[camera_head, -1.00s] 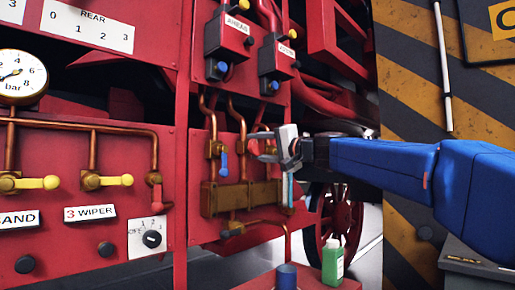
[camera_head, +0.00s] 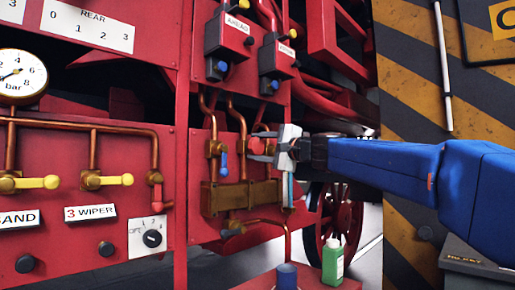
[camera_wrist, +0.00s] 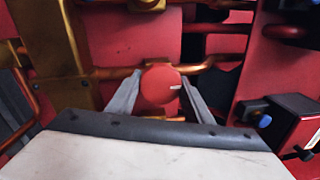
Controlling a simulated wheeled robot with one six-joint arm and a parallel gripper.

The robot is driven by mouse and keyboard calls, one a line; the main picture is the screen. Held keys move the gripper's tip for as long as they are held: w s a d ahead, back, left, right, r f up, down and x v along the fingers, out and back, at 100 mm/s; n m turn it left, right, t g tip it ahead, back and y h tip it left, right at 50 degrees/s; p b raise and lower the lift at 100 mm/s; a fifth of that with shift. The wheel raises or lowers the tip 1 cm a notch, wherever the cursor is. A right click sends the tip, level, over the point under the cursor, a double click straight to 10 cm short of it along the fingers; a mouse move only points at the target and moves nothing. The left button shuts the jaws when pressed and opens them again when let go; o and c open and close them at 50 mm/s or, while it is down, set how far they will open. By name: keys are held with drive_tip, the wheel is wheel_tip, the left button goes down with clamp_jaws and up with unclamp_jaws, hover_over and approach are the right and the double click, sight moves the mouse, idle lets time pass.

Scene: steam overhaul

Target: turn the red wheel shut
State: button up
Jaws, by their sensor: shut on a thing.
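The red wheel (camera_wrist: 160,85) shows in the wrist view as a round red disc with a small pale mark near its right edge. My gripper (camera_wrist: 158,97) has one grey finger on each side of the disc and is shut on it. In the head view my gripper (camera_head: 272,147) reaches in from the right to the copper pipes. There the wheel (camera_head: 257,146) is mostly hidden by the fingers, with only bits of red showing.
A valve with a blue lever (camera_head: 223,160) sits just left of my gripper. Two red boxes with blue knobs (camera_head: 276,62) hang above it. A green bottle (camera_head: 333,261) and a dark blue cylinder (camera_head: 287,276) stand below on a red surface. A striped wall (camera_head: 420,90) is at the right.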

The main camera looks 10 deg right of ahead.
idle(0.3)
drive_tip(key=o, duration=1)
drive_tip(key=shift+s, duration=0.1)
drive_tip(key=v, duration=1.7)
drive_tip(key=shift+d+f, duration=0.1)
drive_tip(key=shift+d, duration=0.15)
